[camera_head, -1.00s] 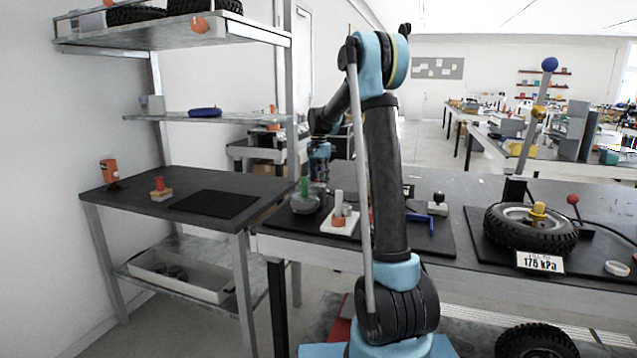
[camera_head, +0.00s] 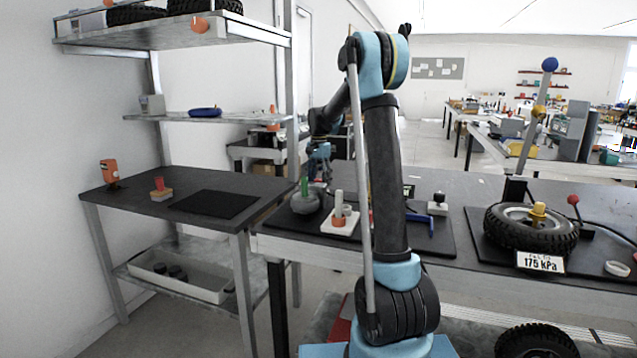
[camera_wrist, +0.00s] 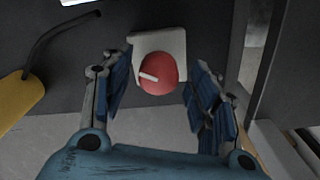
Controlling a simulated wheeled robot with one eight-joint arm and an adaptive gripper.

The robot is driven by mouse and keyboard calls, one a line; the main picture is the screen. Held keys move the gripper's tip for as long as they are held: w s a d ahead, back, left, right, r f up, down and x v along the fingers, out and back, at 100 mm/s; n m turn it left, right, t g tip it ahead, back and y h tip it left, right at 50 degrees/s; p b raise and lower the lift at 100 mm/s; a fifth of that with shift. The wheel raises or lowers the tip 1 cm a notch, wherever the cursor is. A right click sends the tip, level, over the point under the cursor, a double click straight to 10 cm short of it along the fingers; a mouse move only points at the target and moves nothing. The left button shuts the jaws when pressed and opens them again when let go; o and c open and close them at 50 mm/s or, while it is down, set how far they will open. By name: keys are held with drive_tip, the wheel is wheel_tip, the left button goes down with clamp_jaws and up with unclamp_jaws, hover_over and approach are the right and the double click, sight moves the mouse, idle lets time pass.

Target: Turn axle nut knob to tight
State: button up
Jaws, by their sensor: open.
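A round red knob (camera_wrist: 158,73) with a white pointer bar on its face shows in the wrist view, on a pale square block (camera_wrist: 145,40). The bar points to the left and slightly up. My gripper (camera_wrist: 164,90) is open, with one blue-padded finger to the left of the knob and one to the right. Both fingers look apart from the knob. In the head view my gripper (camera_head: 318,168) is small, pointing down over the workbench's far left part. I cannot make out the red knob there.
A wheel (camera_head: 530,230) lies farther right. A yellow tag-shaped piece (camera_wrist: 20,97) with a dark rod shows in the wrist view.

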wheel_tip(320, 180, up, 12)
idle(0.7)
